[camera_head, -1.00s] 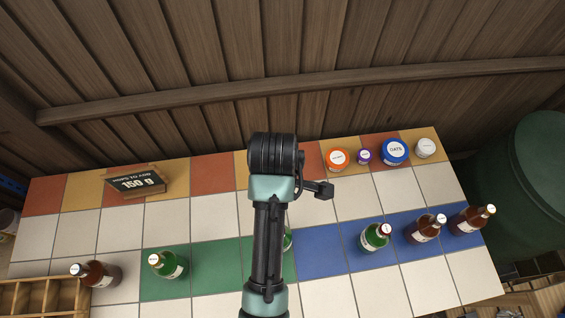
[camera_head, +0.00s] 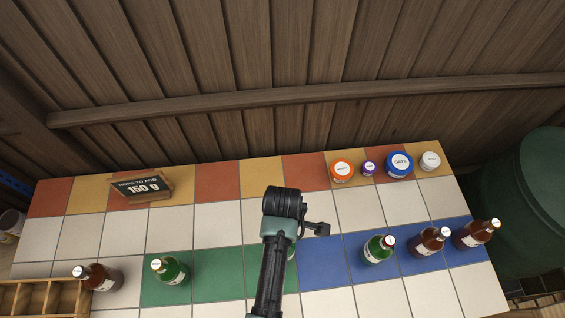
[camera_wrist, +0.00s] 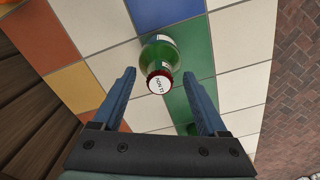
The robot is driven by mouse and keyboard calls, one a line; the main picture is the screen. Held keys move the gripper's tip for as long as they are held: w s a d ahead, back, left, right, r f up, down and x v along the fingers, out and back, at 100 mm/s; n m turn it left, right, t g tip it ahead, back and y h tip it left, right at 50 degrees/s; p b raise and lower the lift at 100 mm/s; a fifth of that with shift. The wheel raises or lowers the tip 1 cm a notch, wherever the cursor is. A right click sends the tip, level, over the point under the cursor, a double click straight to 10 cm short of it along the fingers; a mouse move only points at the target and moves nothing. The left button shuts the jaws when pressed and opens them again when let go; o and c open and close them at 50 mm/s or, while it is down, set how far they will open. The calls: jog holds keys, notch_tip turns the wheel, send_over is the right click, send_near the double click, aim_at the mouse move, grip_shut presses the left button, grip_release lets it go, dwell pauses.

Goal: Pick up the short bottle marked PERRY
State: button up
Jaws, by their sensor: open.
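In the wrist view a green bottle (camera_wrist: 160,55) stands on the tiles where green meets blue. Its red-rimmed white cap carries small lettering that I cannot read surely; no PERRY marking is legible. My gripper (camera_wrist: 158,75) is open and empty, with its fingers on either side of the cap in the picture. In the head view my arm hides nearly all of this bottle and my fingers. Another green bottle (camera_head: 171,270) stands on the left green tiles, and a third green bottle (camera_head: 376,250) stands on the blue tiles. I cannot tell which is PERRY.
Brown bottles stand at left (camera_head: 101,278) and right (camera_head: 429,241), with another brown bottle (camera_head: 472,236) beyond. Small tubs, including a blue tub (camera_head: 399,165), and a "150 g" sign (camera_head: 142,188) stand at the back. A wooden crate (camera_head: 45,290) is front left. The middle white tiles are clear.

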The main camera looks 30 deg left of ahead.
jog(key=shift+f, duration=0.25)
grip_shut()
jog(key=shift+r, duration=0.1)
dwell(1.2)
